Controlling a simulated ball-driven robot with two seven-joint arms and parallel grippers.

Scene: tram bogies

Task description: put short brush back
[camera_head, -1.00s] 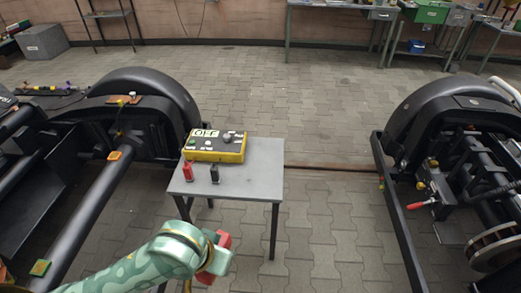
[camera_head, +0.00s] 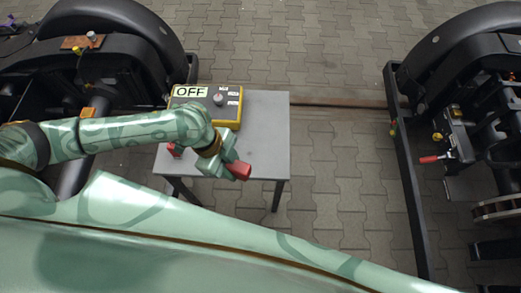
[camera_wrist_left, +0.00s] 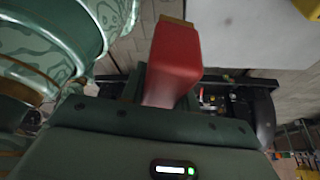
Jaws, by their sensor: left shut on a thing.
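My left gripper (camera_head: 228,165) is shut on a red block-like thing, the short brush (camera_head: 239,170), and holds it over the front part of the small grey table (camera_head: 265,125). In the left wrist view the short brush (camera_wrist_left: 175,60) stands out from the jaws, with a narrow tan edge at its far end. Its bristles cannot be made out clearly. My right gripper is not in view.
A yellow and black control box (camera_head: 228,105) with an OFF label stands on the table. A small red object (camera_head: 174,150) at the table's left is partly hidden by my arm. Dark bogies flank the table. The table's right side is clear.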

